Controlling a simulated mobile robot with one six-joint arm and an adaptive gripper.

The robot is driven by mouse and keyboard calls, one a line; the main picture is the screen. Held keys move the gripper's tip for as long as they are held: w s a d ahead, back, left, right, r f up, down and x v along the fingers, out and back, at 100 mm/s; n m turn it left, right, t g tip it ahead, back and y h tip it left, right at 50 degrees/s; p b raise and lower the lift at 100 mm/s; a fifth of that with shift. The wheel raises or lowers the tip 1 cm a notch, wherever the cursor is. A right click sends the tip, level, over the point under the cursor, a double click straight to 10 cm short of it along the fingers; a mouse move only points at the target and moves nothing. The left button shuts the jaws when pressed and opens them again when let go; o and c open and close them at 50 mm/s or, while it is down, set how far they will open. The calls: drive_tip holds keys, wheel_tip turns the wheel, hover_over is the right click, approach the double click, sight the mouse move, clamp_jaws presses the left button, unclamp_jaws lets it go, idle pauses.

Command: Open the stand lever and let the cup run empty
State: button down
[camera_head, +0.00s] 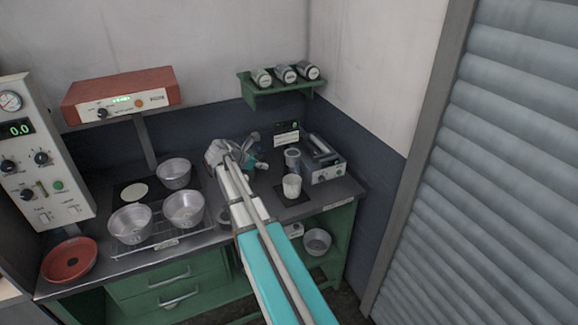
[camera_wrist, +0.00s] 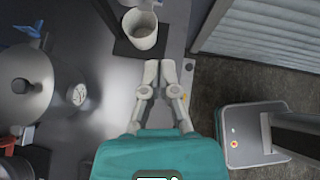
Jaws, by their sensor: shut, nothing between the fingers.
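A white cup (camera_head: 291,186) stands upright on a dark pad at the right end of the bench. It also shows at the top of the wrist view (camera_wrist: 141,29), its mouth facing up. A grey cylinder (camera_head: 292,158) is just behind it in the head view; I cannot tell whether it belongs to the stand. I cannot make out the stand lever. My gripper (camera_wrist: 160,66) is shut and empty, its fingertips just short of the white cup in the wrist view and apart from it.
Metal pans (camera_head: 130,223) sit on a rack at the left, and a red dish (camera_head: 69,260) lies near the front left. A shelf (camera_head: 280,91) with several canisters hangs above. A grey shutter is at the right.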

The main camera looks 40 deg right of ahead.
idle(0.4)
drive_tip(key=b, duration=0.6)
approach(296, 167)
drive_tip(key=x, duration=0.4)
drive_tip(key=f+x, duration=0.1)
drive_tip(key=shift+w+f, duration=0.1)
drive_tip(key=shift+f, duration=0.15)
drive_tip(key=shift+d+r+p, duration=0.1)
drive_tip(key=shift+d+p, duration=0.25)
drive_tip(key=shift+d, duration=0.3)
